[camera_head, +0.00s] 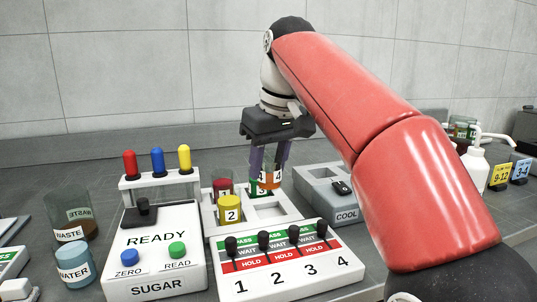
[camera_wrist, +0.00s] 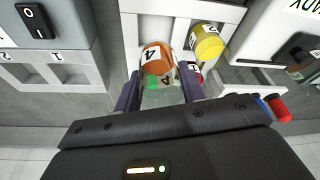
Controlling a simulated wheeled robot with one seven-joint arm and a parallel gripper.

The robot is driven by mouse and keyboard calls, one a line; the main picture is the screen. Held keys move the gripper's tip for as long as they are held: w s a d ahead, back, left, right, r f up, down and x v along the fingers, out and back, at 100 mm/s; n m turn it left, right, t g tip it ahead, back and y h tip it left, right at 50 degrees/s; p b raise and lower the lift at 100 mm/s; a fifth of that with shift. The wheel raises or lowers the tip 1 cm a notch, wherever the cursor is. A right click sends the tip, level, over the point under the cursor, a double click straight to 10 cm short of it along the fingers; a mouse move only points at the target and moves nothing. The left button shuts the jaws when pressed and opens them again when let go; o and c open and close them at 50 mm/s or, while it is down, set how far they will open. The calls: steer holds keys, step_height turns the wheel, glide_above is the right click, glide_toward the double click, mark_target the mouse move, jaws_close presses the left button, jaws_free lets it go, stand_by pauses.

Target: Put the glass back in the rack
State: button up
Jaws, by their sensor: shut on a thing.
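My gripper (camera_head: 269,168) points down over the back right part of the white rack (camera_head: 291,211), with its two dark fingers closed around a clear glass. In the wrist view the glass (camera_wrist: 157,56) shows orange-brown with a white label reading 4, between the fingertips. Green (camera_wrist: 152,81) shows just below it there; I cannot tell whether that belongs to a second glass. The head view cannot settle whether the held glass touches the rack. The yellow glass (camera_head: 230,210), labelled 2, stands front left in the rack. The red glass (camera_head: 222,187) stands behind it. The front right opening looks empty.
A switch panel (camera_head: 286,262) stands in front of the rack. The sugar reader (camera_head: 157,251) is close on its left, with coloured-topped sticks behind. The grey cooler box (camera_head: 325,187) is on the right. Waste (camera_head: 69,233) and water (camera_head: 74,272) beakers stand far left.

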mark_target(269, 190)
steer(key=shift+f+b, duration=2.3)
steer(key=shift+f, duration=0.6)
steer(key=o, duration=1.1)
steer(key=shift+o, duration=0.5)
steer(key=o, duration=0.4)
